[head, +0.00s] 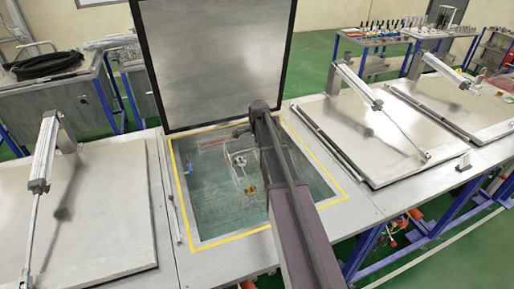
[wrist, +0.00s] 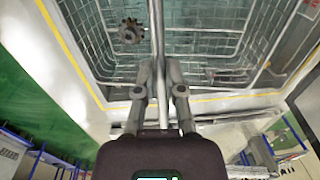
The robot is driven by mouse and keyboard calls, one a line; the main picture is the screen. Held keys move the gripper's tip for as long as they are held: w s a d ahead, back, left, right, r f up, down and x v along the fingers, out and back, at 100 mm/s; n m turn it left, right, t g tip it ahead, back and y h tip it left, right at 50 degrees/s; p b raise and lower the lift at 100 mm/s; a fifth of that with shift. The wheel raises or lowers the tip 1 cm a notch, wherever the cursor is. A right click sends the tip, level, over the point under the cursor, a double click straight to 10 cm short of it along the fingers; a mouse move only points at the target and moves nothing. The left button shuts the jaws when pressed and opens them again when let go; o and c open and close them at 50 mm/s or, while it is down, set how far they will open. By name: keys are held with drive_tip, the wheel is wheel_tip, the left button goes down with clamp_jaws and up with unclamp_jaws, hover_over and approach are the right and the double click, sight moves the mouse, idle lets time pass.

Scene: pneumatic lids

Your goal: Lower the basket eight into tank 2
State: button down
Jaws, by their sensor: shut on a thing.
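My gripper (wrist: 158,68) is shut on the upright bar of a wire basket (wrist: 222,72) in the wrist view. A dark toothed gear (wrist: 131,31) shows within the basket's outline. Tank 2 seems to be the open tank with a yellow border (head: 248,233) in the head view, its lid (head: 215,55) raised behind it. My arm reaches over this opening, and its end hides part of it. The basket's pale wires show faintly over the blue-green tank interior; I cannot tell how deep it hangs. No number on it is readable.
Closed lids with pneumatic cylinders lie on the left (head: 95,225) and right (head: 375,135). A small blue fitting (head: 188,168) is at the opening's left side. Benches with tools (head: 385,35) and a bench with a black hose (head: 45,65) stand behind.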

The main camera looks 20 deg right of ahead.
sight(257, 181)
drive_tip(key=shift+f+b, duration=10.7)
drive_tip(key=shift+f, duration=0.15)
drive_tip(key=shift+f+b, duration=1.15)
drive_tip(key=shift+s+f+b, duration=0.2)
drive_tip(key=shift+f+b, duration=0.3)
drive_tip(key=shift+b, duration=0.05)
